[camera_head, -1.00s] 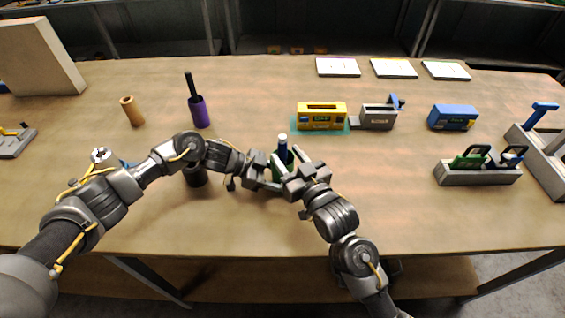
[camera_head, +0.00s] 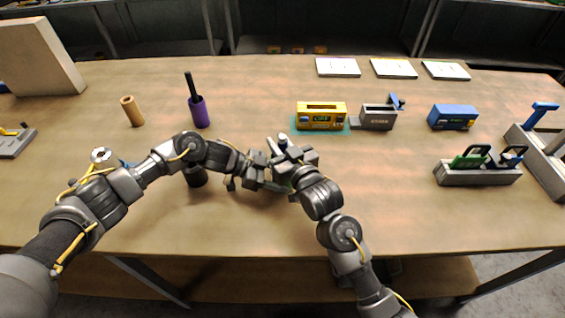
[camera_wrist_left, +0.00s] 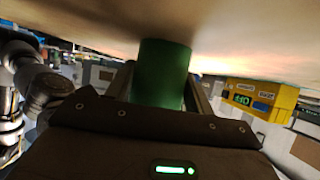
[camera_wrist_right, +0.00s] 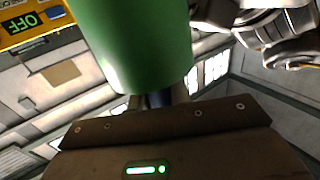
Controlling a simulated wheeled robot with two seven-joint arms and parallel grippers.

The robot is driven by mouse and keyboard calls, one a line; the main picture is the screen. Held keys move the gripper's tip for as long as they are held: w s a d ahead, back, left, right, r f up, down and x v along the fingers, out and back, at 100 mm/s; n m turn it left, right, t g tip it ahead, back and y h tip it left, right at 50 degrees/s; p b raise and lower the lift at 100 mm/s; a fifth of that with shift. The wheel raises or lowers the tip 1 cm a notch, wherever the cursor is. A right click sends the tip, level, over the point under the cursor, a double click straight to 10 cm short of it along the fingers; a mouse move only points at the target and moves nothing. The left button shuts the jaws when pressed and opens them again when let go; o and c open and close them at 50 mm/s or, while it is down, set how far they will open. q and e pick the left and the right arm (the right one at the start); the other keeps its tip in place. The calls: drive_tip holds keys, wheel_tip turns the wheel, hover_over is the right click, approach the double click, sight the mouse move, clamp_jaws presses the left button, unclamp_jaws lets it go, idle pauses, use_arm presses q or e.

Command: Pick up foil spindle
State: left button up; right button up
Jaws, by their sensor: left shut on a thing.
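A green foil roll (camera_wrist_left: 160,75) stands in front of me, mostly hidden by the grippers in the head view. A dark blue spindle (camera_wrist_right: 160,98) shows beyond the roll in the right wrist view; its pale tip (camera_head: 283,141) sticks up in the head view. My left gripper (camera_head: 268,178) is shut on the green roll from the left. My right gripper (camera_head: 279,160) is higher up, at the spindle near the roll's top end. Its fingers lie on either side of the spindle, but whether they touch it is hidden.
A purple roll with a dark rod (camera_head: 200,112) and a tan cylinder (camera_head: 132,111) stand at the left. A yellow box (camera_head: 321,116), grey box (camera_head: 378,117) and blue box (camera_head: 453,117) stand at the back right.

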clamp_jaws()
wheel_tip(320, 180, up, 18)
idle(0.5)
use_arm(q)
drive_tip(key=o, duration=0.8)
drive_tip(key=shift+o, duration=0.2)
